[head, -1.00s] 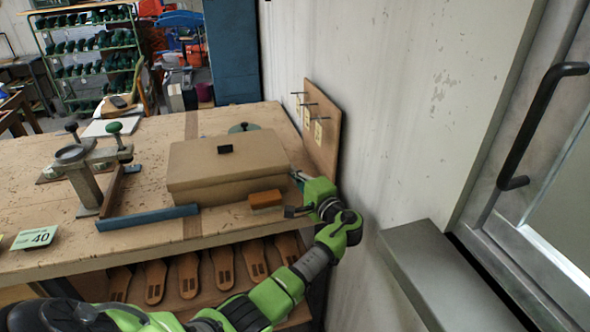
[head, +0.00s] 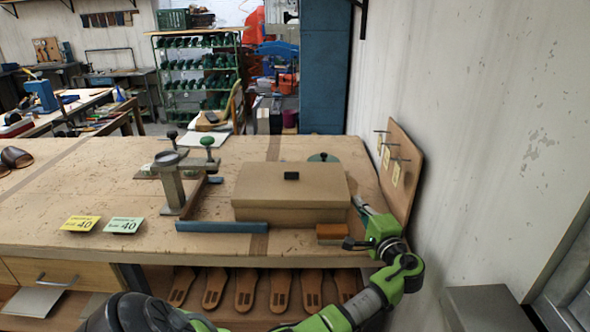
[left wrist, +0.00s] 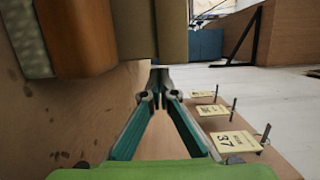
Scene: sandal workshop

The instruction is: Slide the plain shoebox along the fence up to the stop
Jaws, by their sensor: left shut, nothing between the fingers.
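The plain shoebox (head: 285,193) is brown cardboard with a dark tab on its lid, lying flat on the workbench. A blue bar (head: 222,226), which looks like the fence, runs along the front edge by its front left corner. A narrow wooden bar (head: 195,193) beside a metal clamp stand, apparently the stop, is left of the box with a gap between. My left gripper (head: 358,204) is shut and empty at the box's right end. In the left wrist view its fingertips (left wrist: 160,97) are close to the box (left wrist: 150,30); contact is unclear. My right gripper is out of view.
A wooden-backed brush (head: 330,231) lies at the box's front right. A pegboard (head: 401,170) with tags leans on the wall right of my gripper. A green-knobbed clamp (head: 208,142) stands behind the wooden bar. Size cards (head: 123,225) lie left on open bench.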

